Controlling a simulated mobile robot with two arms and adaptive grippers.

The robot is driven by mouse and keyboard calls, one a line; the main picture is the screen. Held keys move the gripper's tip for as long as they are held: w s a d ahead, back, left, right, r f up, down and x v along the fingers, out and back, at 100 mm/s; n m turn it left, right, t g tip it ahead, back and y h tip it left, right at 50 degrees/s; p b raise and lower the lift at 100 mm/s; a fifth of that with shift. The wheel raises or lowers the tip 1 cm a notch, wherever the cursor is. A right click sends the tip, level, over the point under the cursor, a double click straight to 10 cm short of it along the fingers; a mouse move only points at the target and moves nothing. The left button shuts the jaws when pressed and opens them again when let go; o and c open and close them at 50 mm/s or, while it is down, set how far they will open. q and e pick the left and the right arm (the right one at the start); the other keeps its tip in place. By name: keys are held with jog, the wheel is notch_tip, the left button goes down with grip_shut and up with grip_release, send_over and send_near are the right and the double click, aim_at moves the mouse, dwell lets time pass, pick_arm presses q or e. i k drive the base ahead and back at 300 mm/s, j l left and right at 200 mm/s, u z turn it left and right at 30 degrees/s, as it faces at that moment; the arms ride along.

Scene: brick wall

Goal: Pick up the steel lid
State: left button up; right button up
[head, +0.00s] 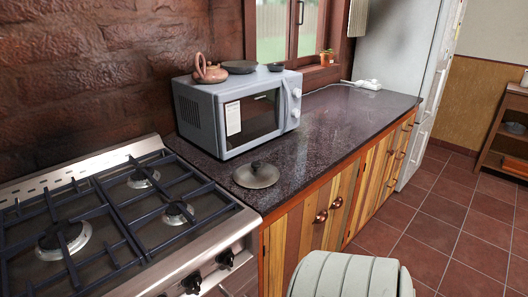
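The steel lid (256,176) is a round, grey, shallow disc with a dark knob on top. It lies flat, knob up, on the dark stone countertop (318,132), near the counter's front left corner. It sits in front of the microwave and just right of the stove. Neither of my grippers shows in the head view.
A grey microwave (212,117) stands behind the lid, carrying a brown teapot (208,72) and dark dishes. A gas stove (110,225) with raised grates is at the left. The counter right of the microwave is mostly clear. A rounded pale object (345,277) rises at the bottom edge.

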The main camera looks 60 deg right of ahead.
aim_at(256, 174)
jog(key=z, duration=2)
